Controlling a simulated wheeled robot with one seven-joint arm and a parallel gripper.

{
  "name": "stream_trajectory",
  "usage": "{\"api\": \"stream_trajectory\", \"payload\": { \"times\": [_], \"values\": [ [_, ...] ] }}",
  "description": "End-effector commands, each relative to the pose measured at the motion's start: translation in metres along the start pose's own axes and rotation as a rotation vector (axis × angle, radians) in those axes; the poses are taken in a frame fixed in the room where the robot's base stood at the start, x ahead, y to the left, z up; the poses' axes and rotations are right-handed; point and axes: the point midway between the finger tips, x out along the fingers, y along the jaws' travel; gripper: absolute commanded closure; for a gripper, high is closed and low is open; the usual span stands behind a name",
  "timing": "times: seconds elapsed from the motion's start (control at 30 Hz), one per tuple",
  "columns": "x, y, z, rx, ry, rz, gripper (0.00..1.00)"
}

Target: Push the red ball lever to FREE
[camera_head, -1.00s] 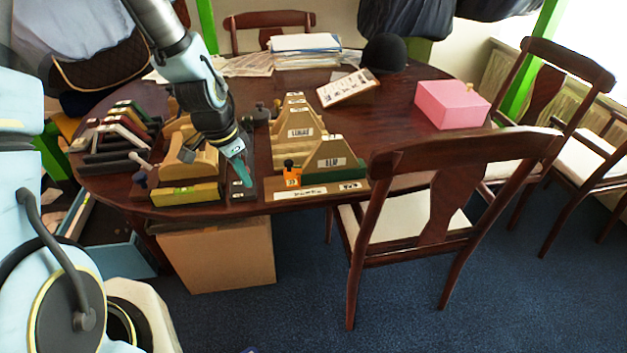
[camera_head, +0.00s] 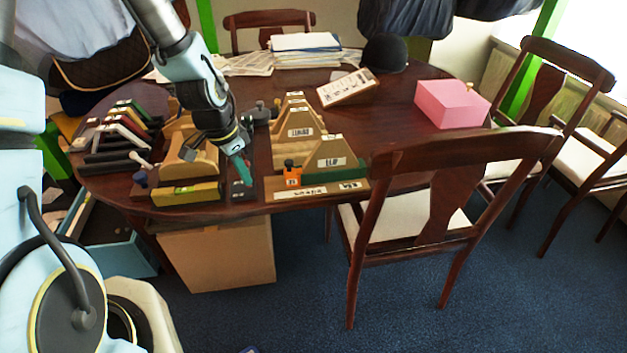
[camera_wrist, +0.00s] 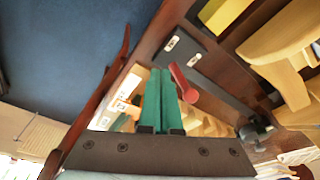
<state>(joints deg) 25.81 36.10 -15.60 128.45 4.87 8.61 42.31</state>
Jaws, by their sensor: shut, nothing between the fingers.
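The red lever (camera_wrist: 183,82) shows in the wrist view as a short red rod with a rounded end. It stands over a dark base plate (camera_wrist: 181,46) with two small white labels too small to read. My gripper (camera_wrist: 159,76) has green fingers, shut together and empty. In that picture they are just left of the lever; whether they touch it I cannot tell. In the head view my gripper (camera_head: 245,172) points down above the dark plate (camera_head: 245,190) near the table's front edge, and the lever is hidden or too small to make out.
Wooden saddle-shaped blocks (camera_head: 199,165) stand left of the gripper. Labelled wooden stands (camera_head: 326,157) and an orange part (camera_head: 292,176) stand to the right. A pink box (camera_head: 452,103) lies farther right on the table (camera_head: 395,128). A chair (camera_head: 440,190) stands at the front right.

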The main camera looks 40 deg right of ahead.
Motion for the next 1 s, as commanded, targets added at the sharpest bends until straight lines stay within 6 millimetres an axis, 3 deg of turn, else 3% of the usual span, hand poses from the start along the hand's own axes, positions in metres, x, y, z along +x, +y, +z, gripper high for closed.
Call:
{"api": "stream_trajectory", "payload": {
  "times": [0.27, 1.0],
  "values": [
    [-0.007, 0.002, 0.000, 0.000, 0.000, 0.000, 1.00],
    [-0.063, 0.002, -0.011, 0.000, -0.001, 0.000, 1.00]
  ]
}}
